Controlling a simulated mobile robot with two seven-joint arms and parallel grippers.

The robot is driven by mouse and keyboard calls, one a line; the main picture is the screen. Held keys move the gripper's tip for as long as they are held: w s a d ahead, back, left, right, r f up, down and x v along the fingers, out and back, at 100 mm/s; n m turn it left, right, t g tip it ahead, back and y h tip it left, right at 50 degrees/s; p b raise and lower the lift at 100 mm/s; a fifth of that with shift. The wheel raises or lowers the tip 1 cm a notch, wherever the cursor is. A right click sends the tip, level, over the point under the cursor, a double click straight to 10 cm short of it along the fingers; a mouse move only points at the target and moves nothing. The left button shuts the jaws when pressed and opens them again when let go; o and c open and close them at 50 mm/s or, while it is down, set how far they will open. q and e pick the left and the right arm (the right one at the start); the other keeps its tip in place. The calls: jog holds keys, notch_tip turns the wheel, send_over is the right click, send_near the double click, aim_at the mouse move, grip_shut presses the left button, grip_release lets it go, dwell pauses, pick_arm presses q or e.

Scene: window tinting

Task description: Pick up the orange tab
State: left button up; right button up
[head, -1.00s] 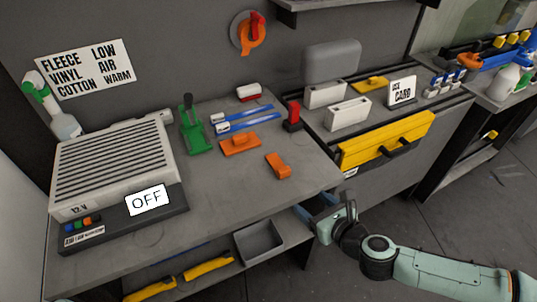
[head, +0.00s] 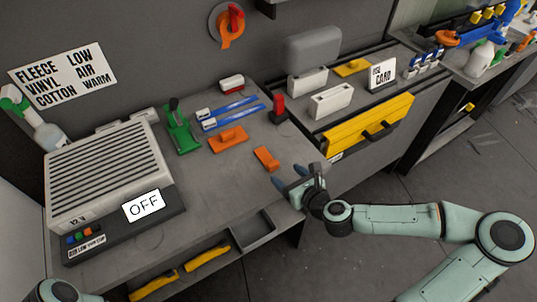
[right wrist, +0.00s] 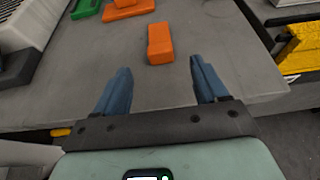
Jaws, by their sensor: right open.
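The orange tab (head: 266,158) is a small block lying on the grey bench near its right front edge. It also shows in the right wrist view (right wrist: 160,43), centred just beyond the fingertips. My right gripper (head: 289,178) is at the bench edge, with its blue fingers spread and pointing toward the tab. In the right wrist view the open fingers (right wrist: 160,68) stand on either side of an empty gap, not touching the tab. My left gripper is out of view; only a piece of my left arm shows at the bottom left.
An orange tool with a raised handle (head: 229,139) lies behind the tab, and a red-topped black item (head: 278,108) stands behind right. A green tool (head: 180,130) and a heater unit (head: 105,180) are further left. The bench surface (head: 215,195) before the tab is clear.

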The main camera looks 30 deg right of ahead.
aim_at(273, 163)
jog(key=shift+p+x, duration=0.3)
jog(key=shift+x, duration=1.5)
jog(key=x, duration=0.5)
jog(key=shift+w, duration=0.1)
jog(key=shift+c, duration=0.3)
jog(key=c, duration=1.1)
jog(key=shift+r, duration=0.15)
